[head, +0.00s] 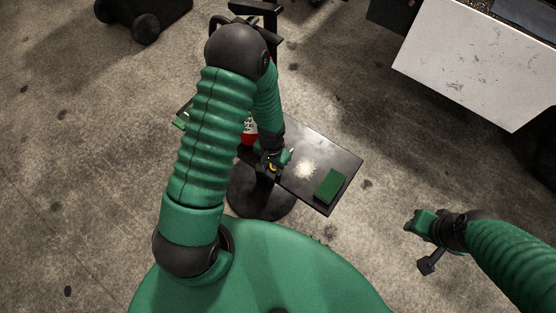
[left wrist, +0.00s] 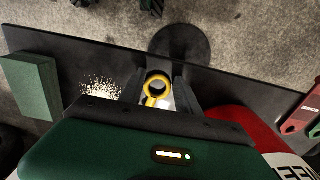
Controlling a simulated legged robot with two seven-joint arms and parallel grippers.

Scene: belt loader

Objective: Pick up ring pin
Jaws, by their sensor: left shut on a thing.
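The ring pin (left wrist: 153,101) is a yellow ring with a short stem, seen between the dark fingers in the left wrist view. A small bit of yellow also shows at the left gripper (head: 271,168) in the head view. My left gripper (left wrist: 159,92) is shut on the ring pin, over the dark table (head: 312,150). The lower end of the pin is hidden by the gripper body. My right gripper (head: 426,243) hangs over bare floor at the right, far from the table; its jaw opening is unclear.
A green block (head: 331,185) and a pale speckled patch (head: 306,169) are on the table's right part. A red and white object (head: 249,132) stands close beside my left gripper. A large white-panelled machine (head: 470,70) is at upper right. Floor around is mostly clear.

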